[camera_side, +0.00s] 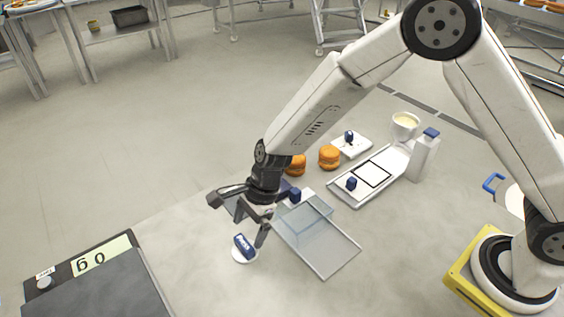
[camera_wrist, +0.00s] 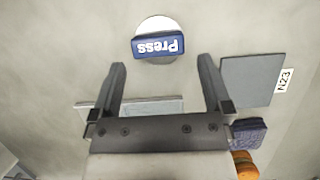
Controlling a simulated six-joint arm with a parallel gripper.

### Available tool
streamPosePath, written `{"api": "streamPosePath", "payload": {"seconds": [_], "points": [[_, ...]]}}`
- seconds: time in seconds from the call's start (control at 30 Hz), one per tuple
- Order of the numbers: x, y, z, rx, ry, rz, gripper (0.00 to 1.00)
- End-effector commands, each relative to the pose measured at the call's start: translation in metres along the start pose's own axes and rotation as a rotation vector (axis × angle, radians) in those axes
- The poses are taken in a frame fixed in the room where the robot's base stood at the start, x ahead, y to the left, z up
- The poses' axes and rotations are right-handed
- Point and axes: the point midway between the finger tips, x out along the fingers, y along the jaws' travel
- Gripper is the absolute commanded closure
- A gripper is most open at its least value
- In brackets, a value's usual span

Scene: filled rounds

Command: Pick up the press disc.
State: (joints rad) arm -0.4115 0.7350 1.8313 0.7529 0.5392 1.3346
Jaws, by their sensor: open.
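The press disc (camera_side: 244,252) is a white round plate with a blue block-shaped handle marked "Press". It lies on the pale worktop, below my gripper in the side view. In the wrist view the press disc (camera_wrist: 158,45) is at top centre, its label upside down and its handle just beyond the fingertips. My gripper (camera_side: 250,229) is open and empty, with its fingers pointing down close above the disc. In the wrist view my gripper (camera_wrist: 162,64) has its two fingers spread wide, with the handle between their lines. I see no contact with the disc.
A clear tray (camera_side: 335,258) with a box-like clear part lies right of the disc. A scale (camera_side: 90,290) reading 0 g stands at left. Orange rounds (camera_side: 329,157), a white tray (camera_side: 345,198), a bottle (camera_side: 423,158) and a cup (camera_side: 404,127) stand further back. The worktop left of the disc is clear.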

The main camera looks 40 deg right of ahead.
Motion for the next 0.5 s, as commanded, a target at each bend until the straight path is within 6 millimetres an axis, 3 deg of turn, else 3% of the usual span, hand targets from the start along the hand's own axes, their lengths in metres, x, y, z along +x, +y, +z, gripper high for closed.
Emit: {"api": "streamPosePath", "payload": {"seconds": [0.27,0.5], "points": [[0.004,0.000,0.000,0.000,0.000,0.000,0.00],[0.024,0.003,-0.001,0.001,0.001,0.003,0.00]]}}
